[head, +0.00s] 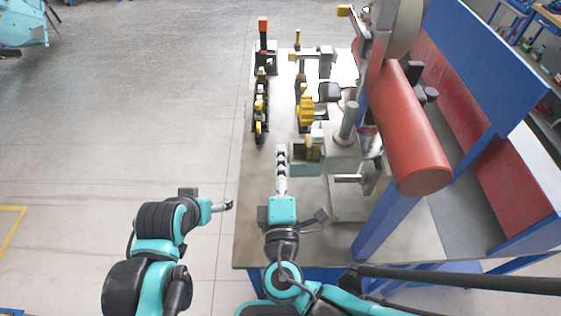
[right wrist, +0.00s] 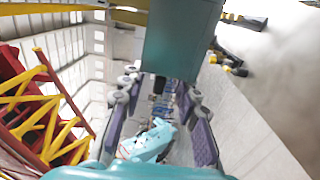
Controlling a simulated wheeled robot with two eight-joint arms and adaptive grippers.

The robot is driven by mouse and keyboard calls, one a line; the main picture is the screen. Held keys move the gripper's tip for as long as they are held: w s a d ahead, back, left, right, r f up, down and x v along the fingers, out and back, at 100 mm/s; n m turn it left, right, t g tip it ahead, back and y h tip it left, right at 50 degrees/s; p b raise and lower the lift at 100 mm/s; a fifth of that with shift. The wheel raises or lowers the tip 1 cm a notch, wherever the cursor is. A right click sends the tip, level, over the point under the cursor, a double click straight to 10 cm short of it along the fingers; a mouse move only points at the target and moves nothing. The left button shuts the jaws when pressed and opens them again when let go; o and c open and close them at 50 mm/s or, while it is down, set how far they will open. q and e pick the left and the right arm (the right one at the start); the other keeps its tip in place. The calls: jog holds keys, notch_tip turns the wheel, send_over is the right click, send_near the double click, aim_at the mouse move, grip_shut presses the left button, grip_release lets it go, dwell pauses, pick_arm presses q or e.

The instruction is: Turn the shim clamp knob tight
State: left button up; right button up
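My right gripper (head: 281,156) is over the table, just left of a teal-grey block (head: 305,169) on the machine. In the right wrist view its two padded fingers (right wrist: 160,100) stand apart, with a gap between them. The block's teal face (right wrist: 185,40) fills the top centre, beyond the fingertips. A small dark piece (right wrist: 159,86) shows below that face, between the fingers; I cannot tell whether it is the shim clamp knob or whether anything touches it. My left gripper (head: 229,204) hangs left of the table, away from the machine; its fingers are too small to read.
The table (head: 255,235) carries a yellow lobed part (head: 306,110), a row of small black and yellow fixtures (head: 259,105) and an orange-topped post (head: 263,40). A large red cylinder (head: 410,135) and a blue post (head: 385,225) stand to the right.

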jog(key=shift+s, duration=0.1)
jog(key=shift+s+a, duration=0.1)
jog(key=shift+s, duration=0.1)
jog(key=s, duration=0.7)
jog(key=shift+f, duration=0.15)
dwell(0.5)
